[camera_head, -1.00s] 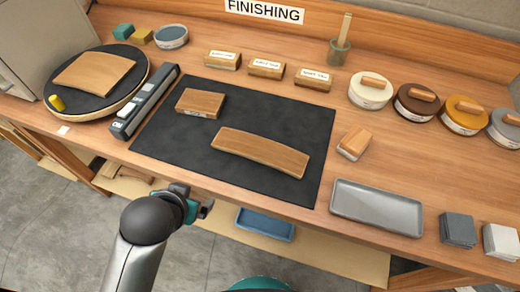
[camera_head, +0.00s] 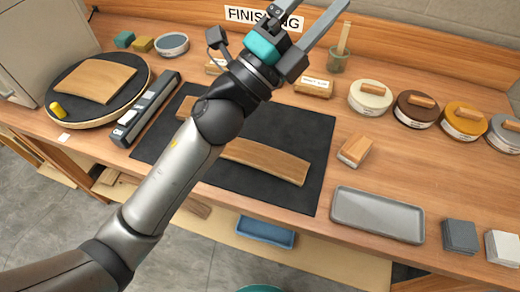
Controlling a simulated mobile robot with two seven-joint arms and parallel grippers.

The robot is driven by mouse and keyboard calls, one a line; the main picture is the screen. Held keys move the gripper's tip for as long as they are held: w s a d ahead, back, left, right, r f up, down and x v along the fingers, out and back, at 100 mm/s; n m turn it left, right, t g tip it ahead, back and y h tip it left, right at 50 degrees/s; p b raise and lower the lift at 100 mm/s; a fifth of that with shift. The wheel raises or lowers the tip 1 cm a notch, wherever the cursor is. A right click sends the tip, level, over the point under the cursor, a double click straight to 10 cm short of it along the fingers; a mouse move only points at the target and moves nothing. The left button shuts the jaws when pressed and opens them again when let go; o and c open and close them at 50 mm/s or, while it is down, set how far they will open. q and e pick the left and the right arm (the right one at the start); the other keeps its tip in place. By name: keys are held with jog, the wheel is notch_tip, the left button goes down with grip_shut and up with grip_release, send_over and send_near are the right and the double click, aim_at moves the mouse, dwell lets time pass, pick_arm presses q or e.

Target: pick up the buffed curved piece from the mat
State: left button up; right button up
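A curved wooden piece (camera_head: 270,161) lies on the black mat (camera_head: 318,130); my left arm hides its left end. Another curved wooden piece (camera_head: 95,80) lies on the round black turntable (camera_head: 70,112) at the left. My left gripper (camera_head: 312,18) is raised across the mat toward the back of the bench, its two fingers spread and nothing between them. It is apart from the curved piece on the mat. My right gripper is not in view.
A grey tray (camera_head: 378,214) and a wooden block (camera_head: 355,150) are right of the mat. Several lidded tins line the back right, including a white one (camera_head: 370,97). A jar (camera_head: 338,60) holds a stick. A long grey tool (camera_head: 145,108) lies between turntable and mat.

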pick_arm(q)
jog(key=s+d+m+g+h, duration=0.3)
jog(key=s+d+m+g, duration=0.3)
jog(key=m+g, duration=0.65)
jog(key=s+d+f+m+g+y, duration=0.4)
jog(key=s+f+m+g+y, duration=0.15)
jog(key=f+m+g, duration=0.35)
jog(key=m+t+y, duration=0.7)
jog(key=y, duration=1)
send_over(260, 155)
jog(key=shift+n+g, duration=0.25)
jog(key=f, duration=2.1)
jog(key=shift+s+a, duration=0.15)
jog(key=shift+a, duration=0.1)
jog(key=shift+d+f, duration=0.15)
jog(key=shift+f, duration=1.2)
jog(key=shift+d+f, duration=0.1)
jog(key=shift+f, duration=1.25)
jog(key=shift+c, duration=0.2)
